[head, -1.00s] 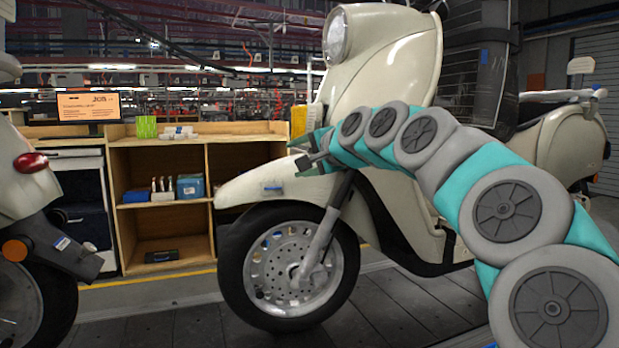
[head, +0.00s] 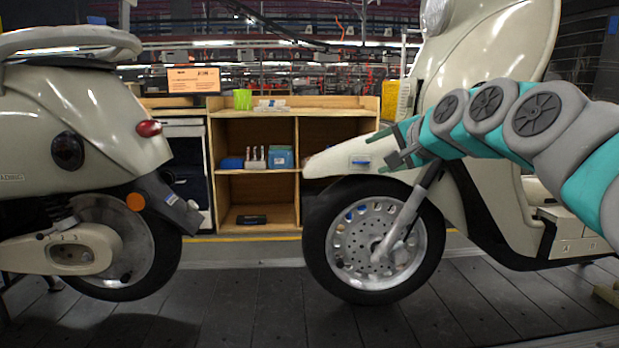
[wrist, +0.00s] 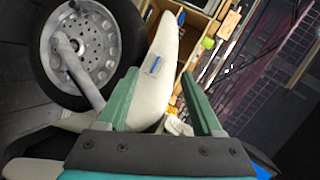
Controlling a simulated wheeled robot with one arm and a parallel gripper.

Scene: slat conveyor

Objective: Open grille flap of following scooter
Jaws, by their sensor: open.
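The cream following scooter (head: 478,70) stands at the right of the head view, its front wheel (head: 375,245) facing left. Its front fender (head: 345,160) carries a small blue label; in the wrist view the fender (wrist: 160,62) lies beyond and partly between the fingers. My gripper (head: 398,156) is at the fender's upper rear, in front of the scooter's nose in the picture. In the wrist view my gripper (wrist: 158,76) has its two green fingers apart with nothing clearly held between them. I cannot make out the grille flap; my arm covers part of the scooter's front.
Another cream scooter (head: 75,125) stands at the left, its rear end towards the gap. A wooden shelf (head: 255,212) with small boxes and bottles stands behind the gap. The dark slat floor (head: 240,300) is clear between the two scooters.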

